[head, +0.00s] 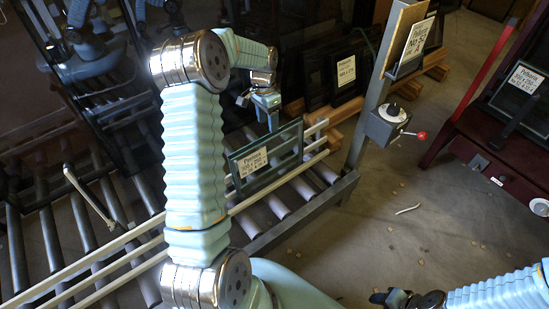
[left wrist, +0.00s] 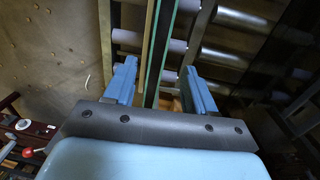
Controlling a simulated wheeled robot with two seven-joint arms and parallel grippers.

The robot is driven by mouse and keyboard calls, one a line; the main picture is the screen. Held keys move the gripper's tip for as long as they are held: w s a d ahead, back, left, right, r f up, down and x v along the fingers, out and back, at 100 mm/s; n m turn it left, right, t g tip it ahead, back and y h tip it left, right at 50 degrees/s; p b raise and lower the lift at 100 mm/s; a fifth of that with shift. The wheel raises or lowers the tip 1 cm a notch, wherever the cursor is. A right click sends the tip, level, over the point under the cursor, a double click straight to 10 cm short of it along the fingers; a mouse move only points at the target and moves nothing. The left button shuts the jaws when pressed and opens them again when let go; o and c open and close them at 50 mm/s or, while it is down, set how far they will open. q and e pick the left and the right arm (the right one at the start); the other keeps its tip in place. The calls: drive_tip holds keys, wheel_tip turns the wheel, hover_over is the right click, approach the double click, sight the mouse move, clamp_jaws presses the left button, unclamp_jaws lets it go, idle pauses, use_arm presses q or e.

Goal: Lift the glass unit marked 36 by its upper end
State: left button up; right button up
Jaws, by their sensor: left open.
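A glass unit (head: 286,152) with a greenish edge and a pale label stands on the roller conveyor in the head view; its number is too small to read surely. My left gripper (head: 267,112) is just above its upper edge, pointing down. In the left wrist view the gripper (left wrist: 160,84) is open, with one blue finger on each side of the glass unit's thin edge (left wrist: 158,50). Gaps show between fingers and glass. My right gripper (head: 392,298) shows at the bottom right of the head view, far from the glass; its jaw opening is unclear.
The roller conveyor (head: 262,232) has pale rails beside the glass unit. A grey post with a red-knobbed control box (head: 388,124) stands to its right. Other labelled panes lean at the back (head: 345,73) and on a dark red stand (head: 520,84). The floor between is mostly free.

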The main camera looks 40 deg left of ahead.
sight(269, 136)
use_arm(q)
drive_tip(key=f, duration=0.6)
drive_tip(key=shift+s+d+f, duration=0.1)
drive_tip(key=shift+d, duration=0.2)
drive_tip(key=shift+s+d+f, duration=0.1)
drive_tip(key=shift+s+f, duration=0.1)
drive_tip(key=shift+f, duration=1.2)
drive_tip(key=shift+s+d+f, duration=0.1)
drive_tip(key=shift+s+f, duration=0.05)
drive_tip(key=shift+f, duration=1.2)
clamp_jaws()
drive_tip(key=shift+w+r, duration=0.1)
drive_tip(key=shift+r, duration=0.05)
